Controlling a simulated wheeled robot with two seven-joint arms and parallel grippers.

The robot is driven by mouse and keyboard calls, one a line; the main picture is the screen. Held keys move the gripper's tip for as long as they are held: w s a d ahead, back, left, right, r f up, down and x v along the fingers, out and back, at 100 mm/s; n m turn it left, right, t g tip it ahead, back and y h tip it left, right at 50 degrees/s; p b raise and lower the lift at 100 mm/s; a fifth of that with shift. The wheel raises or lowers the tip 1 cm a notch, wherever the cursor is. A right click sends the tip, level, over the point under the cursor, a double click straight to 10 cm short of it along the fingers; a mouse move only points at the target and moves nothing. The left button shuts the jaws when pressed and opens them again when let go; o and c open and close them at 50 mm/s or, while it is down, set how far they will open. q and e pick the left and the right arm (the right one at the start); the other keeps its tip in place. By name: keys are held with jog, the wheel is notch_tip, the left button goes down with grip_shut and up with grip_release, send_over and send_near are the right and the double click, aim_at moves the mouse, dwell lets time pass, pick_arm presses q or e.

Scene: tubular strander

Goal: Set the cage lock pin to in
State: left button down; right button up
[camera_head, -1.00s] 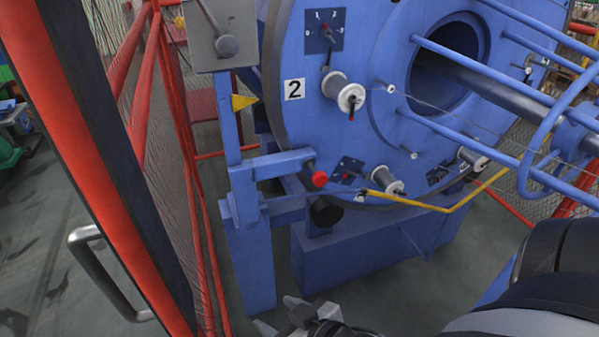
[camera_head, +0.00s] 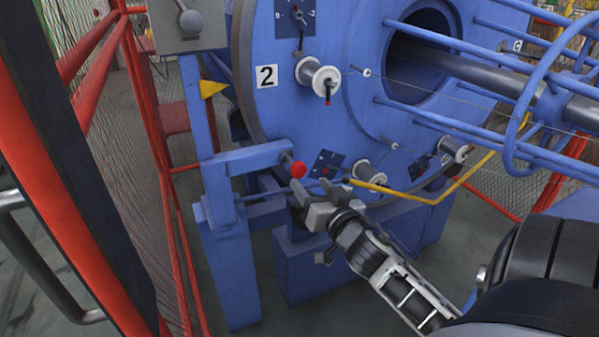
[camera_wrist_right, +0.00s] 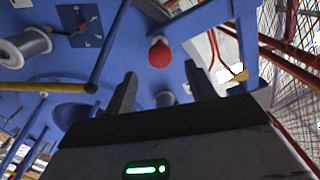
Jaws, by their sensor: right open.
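The cage lock pin shows as a red round knob (camera_head: 298,170) on a dark stem at the end of a blue bracket arm (camera_head: 255,159), beside the big blue cage disc (camera_head: 330,110). My right gripper (camera_head: 315,195) is open, just below the red knob and apart from it in the head view. In the right wrist view the red knob (camera_wrist_right: 159,54) lies ahead, beyond and between the two fingertips (camera_wrist_right: 160,76), with nothing gripped. The far end of the pin is hidden by the bracket. My left gripper is not in view.
A yellow bar (camera_head: 410,193) runs close to the right of my right gripper. White spools (camera_head: 318,77) sit on the disc. Blue rods (camera_head: 470,75) reach out at the upper right. A red fence (camera_head: 150,130) stands at the left.

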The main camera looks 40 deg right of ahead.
aim_at(300, 173)
jog(key=x, duration=0.7)
jog(key=shift+f, duration=0.1)
jog(key=shift+a, duration=0.1)
jog(key=shift+s, duration=0.1)
